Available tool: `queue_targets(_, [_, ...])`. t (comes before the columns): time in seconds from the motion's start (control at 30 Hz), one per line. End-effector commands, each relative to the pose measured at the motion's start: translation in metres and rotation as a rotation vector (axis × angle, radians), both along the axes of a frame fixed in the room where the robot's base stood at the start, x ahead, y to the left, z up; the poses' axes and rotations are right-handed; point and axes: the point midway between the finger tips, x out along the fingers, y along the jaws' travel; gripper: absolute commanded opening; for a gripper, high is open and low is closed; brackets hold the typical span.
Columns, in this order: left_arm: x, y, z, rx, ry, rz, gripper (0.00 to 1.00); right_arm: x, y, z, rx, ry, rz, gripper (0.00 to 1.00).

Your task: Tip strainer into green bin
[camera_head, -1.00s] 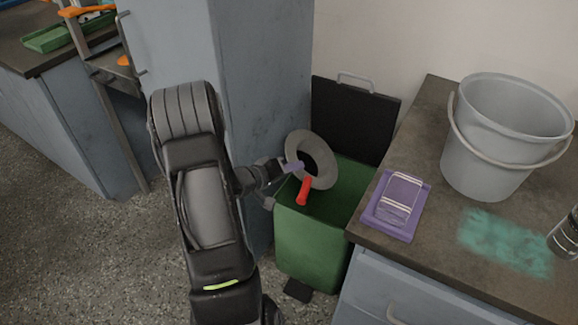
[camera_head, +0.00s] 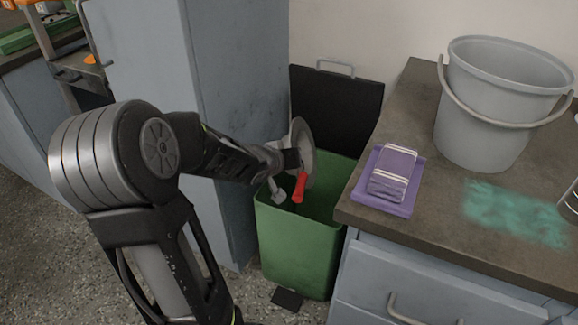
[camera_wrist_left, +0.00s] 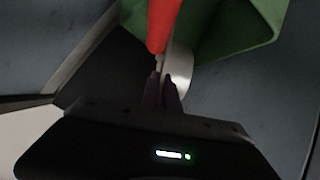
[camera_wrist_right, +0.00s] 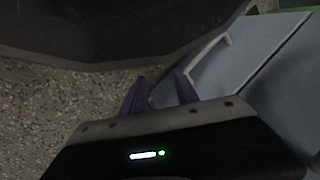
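The strainer (camera_head: 304,140) is a grey round piece with a red handle (camera_head: 300,187), tilted steeply on its side above the green bin (camera_head: 290,240). My left gripper (camera_head: 288,160) is at the strainer over the bin opening. In the left wrist view its fingers (camera_wrist_left: 163,95) are close together on the strainer near the base of the red handle (camera_wrist_left: 164,22). The bin's black lid (camera_head: 338,112) stands open behind. The strainer's inside is hidden from the head view. My right gripper (camera_wrist_right: 160,92) is open and empty, above the floor near a drawer handle.
A counter to the right holds a purple folded cloth (camera_head: 393,172) on a purple tray (camera_head: 361,197), a grey bucket (camera_head: 485,120) and a teal powder patch (camera_head: 515,212). A tall grey-blue cabinet (camera_head: 240,60) stands left of the bin.

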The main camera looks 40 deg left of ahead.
Motion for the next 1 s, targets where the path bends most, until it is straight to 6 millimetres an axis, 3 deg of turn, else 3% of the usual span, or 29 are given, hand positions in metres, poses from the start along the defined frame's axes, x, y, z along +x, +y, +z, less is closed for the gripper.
queue_targets(0.03, [0.002,0.0,-0.004,0.011,0.0,0.0,0.0,0.001,0.0,-0.011,0.0,-0.002,-0.002,0.36])
queue_targets(1.0, [0.012,-0.016,-0.007,0.158,0.092,-0.001,0.0,0.019,0.0,-0.116,0.002,-0.037,-0.02,0.36])
